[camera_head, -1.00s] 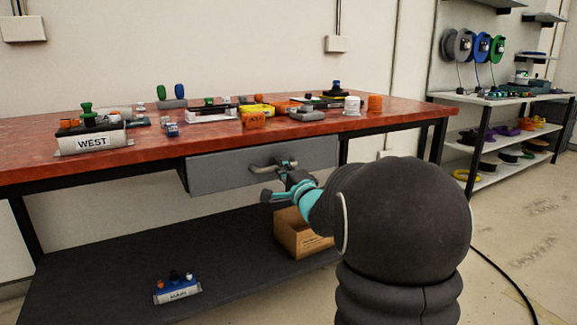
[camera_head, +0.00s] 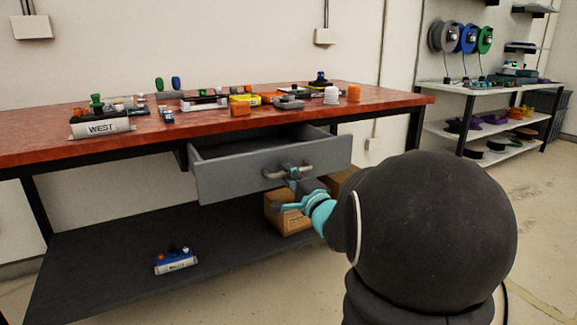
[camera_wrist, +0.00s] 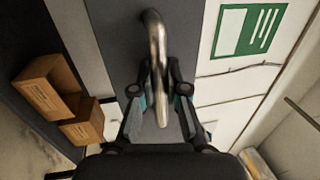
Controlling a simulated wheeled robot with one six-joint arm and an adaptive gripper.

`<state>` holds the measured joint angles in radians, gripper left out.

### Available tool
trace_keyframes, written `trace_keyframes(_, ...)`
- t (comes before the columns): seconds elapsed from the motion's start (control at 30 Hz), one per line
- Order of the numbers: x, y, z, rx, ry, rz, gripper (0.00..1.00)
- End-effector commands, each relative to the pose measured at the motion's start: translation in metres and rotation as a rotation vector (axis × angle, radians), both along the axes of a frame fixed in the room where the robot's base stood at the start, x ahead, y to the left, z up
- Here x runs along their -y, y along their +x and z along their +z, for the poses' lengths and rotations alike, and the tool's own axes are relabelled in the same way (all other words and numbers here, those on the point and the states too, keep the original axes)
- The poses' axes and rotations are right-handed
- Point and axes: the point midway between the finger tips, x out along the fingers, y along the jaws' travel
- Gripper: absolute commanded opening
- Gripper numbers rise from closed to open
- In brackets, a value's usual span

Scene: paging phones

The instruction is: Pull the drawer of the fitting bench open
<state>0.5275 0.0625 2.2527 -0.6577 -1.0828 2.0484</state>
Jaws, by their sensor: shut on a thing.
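The grey drawer (camera_head: 235,178) of the fitting bench (camera_head: 45,146) stands partly open under the red top, and the part of its inside that I can see looks dark and empty. Its curved metal handle (camera_head: 272,174) is on the drawer front. My gripper (camera_head: 294,176) is at the handle, shut on it. In the wrist view the handle (camera_wrist: 155,35) runs down between the two fingers of my gripper (camera_wrist: 159,75), with the grey drawer front (camera_wrist: 118,40) behind it. My arm hides part of the scene below and right of the drawer.
Cardboard boxes (camera_head: 283,217) stand on the dark lower shelf (camera_head: 110,235), below the drawer. A blue device (camera_head: 176,262) also sits there. The bench top carries a WEST unit (camera_head: 101,128) and several small parts. A shelf rack (camera_head: 470,92) stands at the right.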

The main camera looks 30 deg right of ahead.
Motion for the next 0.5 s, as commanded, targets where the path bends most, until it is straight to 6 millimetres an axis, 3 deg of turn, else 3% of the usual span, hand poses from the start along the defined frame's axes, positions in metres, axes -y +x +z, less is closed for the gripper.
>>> trace_keyframes(0.2,0.013,-0.014,-0.001,-0.003,-0.001,-0.021,0.00)
trace_keyframes(0.5,0.023,-0.017,-0.001,-0.003,0.001,-0.042,0.00)
